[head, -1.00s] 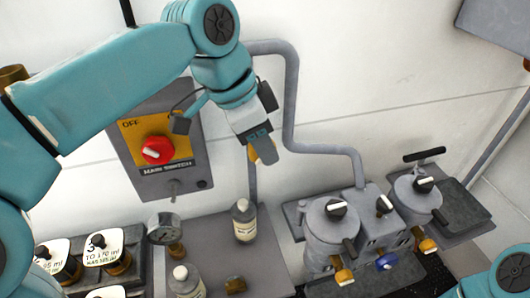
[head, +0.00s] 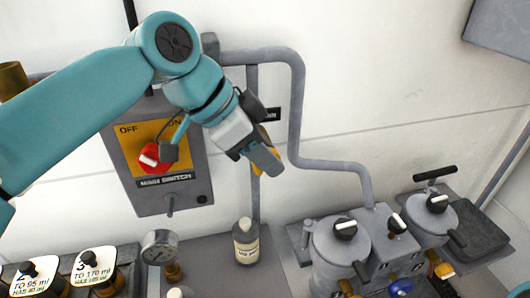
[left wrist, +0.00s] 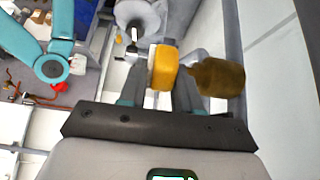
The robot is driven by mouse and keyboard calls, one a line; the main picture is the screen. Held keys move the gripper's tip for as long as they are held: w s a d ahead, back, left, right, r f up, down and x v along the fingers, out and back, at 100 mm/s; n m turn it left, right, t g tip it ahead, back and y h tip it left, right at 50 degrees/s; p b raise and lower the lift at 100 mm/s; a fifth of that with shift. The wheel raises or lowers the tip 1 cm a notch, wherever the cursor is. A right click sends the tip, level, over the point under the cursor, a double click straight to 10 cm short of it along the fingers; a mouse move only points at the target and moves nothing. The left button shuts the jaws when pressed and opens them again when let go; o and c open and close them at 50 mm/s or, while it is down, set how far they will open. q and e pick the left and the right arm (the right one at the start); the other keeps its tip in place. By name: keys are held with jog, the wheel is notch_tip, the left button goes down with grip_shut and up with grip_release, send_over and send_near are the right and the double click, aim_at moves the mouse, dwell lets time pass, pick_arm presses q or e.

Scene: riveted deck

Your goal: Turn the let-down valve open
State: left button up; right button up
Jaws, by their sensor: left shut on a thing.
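A yellow handle (head: 257,170), which I take for the let-down valve's, shows only as a sliver behind my left gripper (head: 268,163) in the head view, in front of the vertical pipe (head: 254,205). A dark label (head: 269,114), mostly hidden by the wrist, is beside that pipe. In the left wrist view the yellow handle (left wrist: 163,68) is between the two fingers, which are shut on it. A brown, brass-like piece (left wrist: 220,78) lies just to its right. The valve body is mostly hidden. My right gripper cannot be made out in either view.
The main switch box (head: 185,195) with a red knob (head: 153,158) is left of the gripper. A grey pipe (head: 293,120) bends down on the right toward pots with black knobs (head: 346,229). A bottle (head: 245,242) and a gauge (head: 159,247) stand below.

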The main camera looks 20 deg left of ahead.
pick_arm(q)
jog(key=o, duration=1)
jog(key=shift+r, duration=0.1)
jog(key=shift+c, duration=0.2)
jog(key=p+v, duration=0.4)
jog(key=v, duration=1.2)
jog(key=shift+a, duration=0.2)
jog(key=shift+s+r, duration=0.1)
